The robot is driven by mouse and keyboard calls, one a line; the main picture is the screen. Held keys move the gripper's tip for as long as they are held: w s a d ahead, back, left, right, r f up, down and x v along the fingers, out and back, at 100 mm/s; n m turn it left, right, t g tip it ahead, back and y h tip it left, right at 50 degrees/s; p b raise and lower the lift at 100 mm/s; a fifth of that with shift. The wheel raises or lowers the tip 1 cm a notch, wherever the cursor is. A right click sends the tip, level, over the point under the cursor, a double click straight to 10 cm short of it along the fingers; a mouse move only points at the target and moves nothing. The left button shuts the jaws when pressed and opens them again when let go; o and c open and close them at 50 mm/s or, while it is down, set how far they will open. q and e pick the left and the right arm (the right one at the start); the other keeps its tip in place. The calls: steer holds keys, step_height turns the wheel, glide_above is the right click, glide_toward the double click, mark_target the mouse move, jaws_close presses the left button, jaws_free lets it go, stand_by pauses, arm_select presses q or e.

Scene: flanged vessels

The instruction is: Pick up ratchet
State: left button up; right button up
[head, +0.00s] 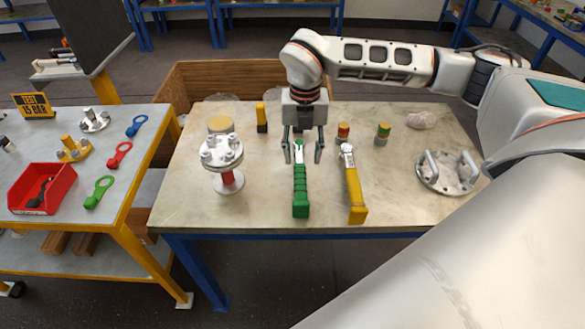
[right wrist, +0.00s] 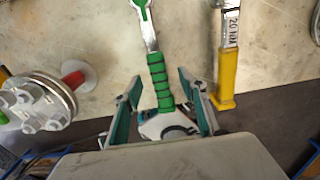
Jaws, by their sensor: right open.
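A green-handled ratchet (head: 300,190) lies on the stone-topped table, its handle toward the front edge. In the right wrist view its green ribbed grip (right wrist: 160,78) runs between my fingers. A yellow-handled wrench (head: 355,190) lies to its right; the right wrist view shows this wrench (right wrist: 228,75) with a 20 NM marking. My right gripper (head: 303,155) is open, pointing down with its fingers on either side of the ratchet's head end in the head view. I cannot tell how high it is above the table. My left gripper is not in view.
A flanged vessel (head: 222,155) with bolts stands to the left. A round flange with two handles (head: 447,172) lies at the right. Small coloured cylinders (head: 382,134) stand behind. A side table (head: 135,185) with a red bin (head: 40,190) is at the left.

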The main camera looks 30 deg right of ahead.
mark_target(300, 173)
steer(key=shift+s+f, duration=0.35)
steer(key=shift+f, duration=0.55)
steer(key=shift+a+f, duration=0.1)
steer(key=shift+f, duration=0.25)
steer(key=f, duration=0.3)
steer(key=shift+w+a+f+p, duration=0.15)
steer(key=shift+a+f+p, duration=0.15)
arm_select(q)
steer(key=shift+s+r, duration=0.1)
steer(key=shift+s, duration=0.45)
arm_select(e)
steer(key=shift+f, duration=0.6)
jaws_close()
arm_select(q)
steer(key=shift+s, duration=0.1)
arm_select(e)
steer(key=shift+w, duration=0.1)
